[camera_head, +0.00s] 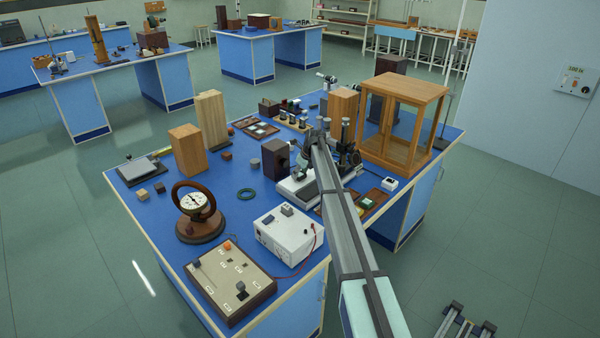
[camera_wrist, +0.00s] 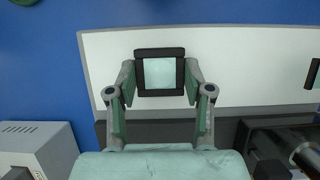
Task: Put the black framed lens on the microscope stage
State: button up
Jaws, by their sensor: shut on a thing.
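My gripper (camera_wrist: 160,80) is shut on the black framed lens (camera_wrist: 160,72), a square black frame around a pale glass pane, with one finger at each side. In the wrist view the lens is over a white plate (camera_wrist: 240,65) with a dark front edge; I cannot tell whether it touches it. In the head view the white base (camera_head: 290,190) lies beside my arm, and the held lens is too small to make out. Dark upright instruments (camera_head: 346,145) stand right of my arm, partly hidden; I cannot tell which part is the microscope stage.
A white box (camera_head: 288,234) shows at the wrist view's lower left (camera_wrist: 35,145). A black and silver instrument (camera_wrist: 295,150) is at its lower right. A small dark-framed piece (camera_wrist: 314,74) is at its right edge. A wood-framed case (camera_head: 403,120) stands behind.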

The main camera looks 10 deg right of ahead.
jog(key=shift+f, duration=0.15)
jog(key=shift+f, duration=0.2)
jog(key=o, duration=1.1)
jog(key=shift+o, duration=0.2)
jog(key=shift+r, duration=0.15)
jog(key=b+v, duration=0.3)
jog(key=v, duration=0.9)
